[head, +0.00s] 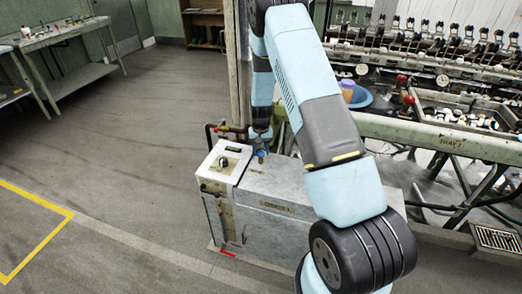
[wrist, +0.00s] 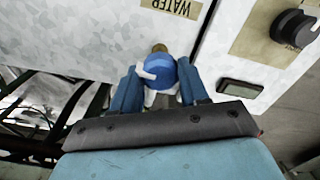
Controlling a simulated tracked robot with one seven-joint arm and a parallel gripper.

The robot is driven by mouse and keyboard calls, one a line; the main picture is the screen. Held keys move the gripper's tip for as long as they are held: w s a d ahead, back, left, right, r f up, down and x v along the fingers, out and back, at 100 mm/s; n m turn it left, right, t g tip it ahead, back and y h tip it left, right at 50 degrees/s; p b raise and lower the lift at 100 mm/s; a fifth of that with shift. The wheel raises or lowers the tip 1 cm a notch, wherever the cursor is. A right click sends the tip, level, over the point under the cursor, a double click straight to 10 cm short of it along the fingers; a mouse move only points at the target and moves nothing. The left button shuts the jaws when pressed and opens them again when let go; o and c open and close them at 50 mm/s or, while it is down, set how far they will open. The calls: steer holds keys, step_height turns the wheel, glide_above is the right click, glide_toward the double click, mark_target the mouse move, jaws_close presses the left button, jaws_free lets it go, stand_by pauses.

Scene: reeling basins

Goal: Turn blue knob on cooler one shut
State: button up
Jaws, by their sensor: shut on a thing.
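The cooler (head: 290,190) is a grey metal box with a white control panel, standing on the floor; its front label appears to read COOLER 1. The blue knob (wrist: 160,66) has a white pointer toward the left of the wrist picture and sits on a brass stem by a WATER label (wrist: 172,6). My gripper (wrist: 158,76) has its blue fingers on both sides of the knob, shut on it. In the head view the blue knob (head: 261,154) shows small at the cooler's back edge, below my gripper (head: 262,140).
A black dial (wrist: 294,28) and a small dark display (wrist: 240,88) sit on the cooler's panel. The reeling bench (head: 430,137) with basins is at the right.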

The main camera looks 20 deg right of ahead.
mark_target(261, 150)
steer(key=m, duration=0.4)
steer(key=shift+m, duration=0.4)
steer(key=m, duration=0.8)
steer(key=shift+m, duration=2.2)
steer(key=o, duration=1.1)
steer(key=shift+c, duration=0.2)
step_height(261, 150, up, 14)
steer(key=shift+f, duration=0.15)
